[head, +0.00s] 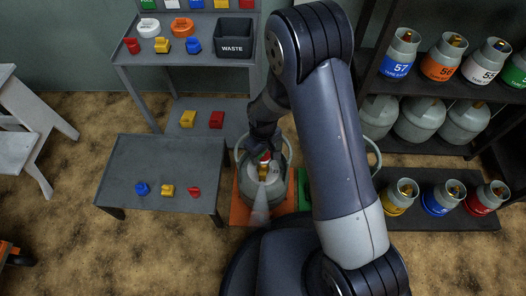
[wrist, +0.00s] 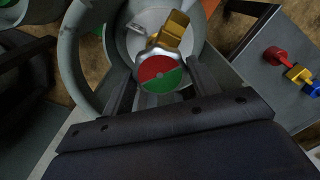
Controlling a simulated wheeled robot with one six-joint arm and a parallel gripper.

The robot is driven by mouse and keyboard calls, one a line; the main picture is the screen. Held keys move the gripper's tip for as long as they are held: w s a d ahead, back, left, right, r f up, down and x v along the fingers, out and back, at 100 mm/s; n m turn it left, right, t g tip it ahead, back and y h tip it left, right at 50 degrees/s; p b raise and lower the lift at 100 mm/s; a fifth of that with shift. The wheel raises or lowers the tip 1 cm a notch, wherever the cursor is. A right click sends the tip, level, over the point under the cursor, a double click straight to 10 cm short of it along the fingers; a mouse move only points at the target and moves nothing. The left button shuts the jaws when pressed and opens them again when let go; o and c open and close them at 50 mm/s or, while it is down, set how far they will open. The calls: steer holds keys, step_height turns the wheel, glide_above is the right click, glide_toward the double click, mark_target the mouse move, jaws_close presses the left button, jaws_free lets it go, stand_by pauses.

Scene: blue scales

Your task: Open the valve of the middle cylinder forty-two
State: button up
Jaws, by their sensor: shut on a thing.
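A grey gas cylinder (head: 246,172) stands on an orange plate (head: 243,210) in the middle of the head view. It also shows in the wrist view (wrist: 75,50), with a grey collar ring. No number forty-two can be read on it. Its brass valve (head: 263,171) carries a round knob with a red and green face (wrist: 160,73). My gripper (head: 265,150) is over the cylinder's top. In the wrist view my gripper's fingers (wrist: 160,88) are on both sides of the knob and shut on it. My arm hides part of the area right of the cylinder.
A low grey table (head: 160,205) at left holds blue, yellow and red caps. A green plate (head: 303,186) lies right of the cylinder, mostly behind my arm. A rack (head: 437,163) with several cylinders stands at right. A shelf with a waste bin (head: 234,37) is at the back.

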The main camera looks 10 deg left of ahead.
mark_target(263, 155)
steer(key=o, duration=1)
steer(key=shift+r, duration=0.1)
step_height(263, 155, up, 11)
steer(key=p, duration=0.4)
steer(key=shift+f, duration=0.2)
step_height(263, 155, down, 11)
steer(key=b, duration=0.4)
steer(key=shift+r, duration=0.1)
